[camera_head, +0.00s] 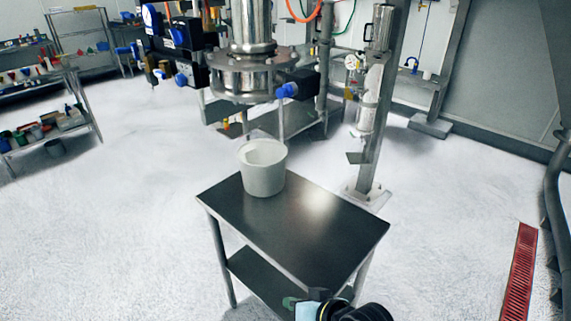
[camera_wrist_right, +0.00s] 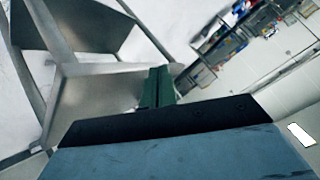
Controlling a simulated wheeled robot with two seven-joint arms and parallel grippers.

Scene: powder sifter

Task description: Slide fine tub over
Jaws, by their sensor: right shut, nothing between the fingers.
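A white tub (camera_head: 264,170) stands upright at the far left end of the steel table (camera_head: 300,225). Its rim is open at the top; I cannot tell what is inside. My right gripper (camera_head: 290,301) is at the near edge of the table, low in the head view, well apart from the tub. Its green fingers are shut and empty in the right wrist view (camera_wrist_right: 158,87). The tub does not show clearly in that view. My left gripper is not in view.
The steel sifter (camera_head: 243,75) stands behind the tub. A steel post (camera_head: 375,125) rises behind the table's right side. The tabletop right of the tub is clear. A lower shelf (camera_head: 262,275) sits under it. Shelving with bins (camera_head: 50,125) stands far left.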

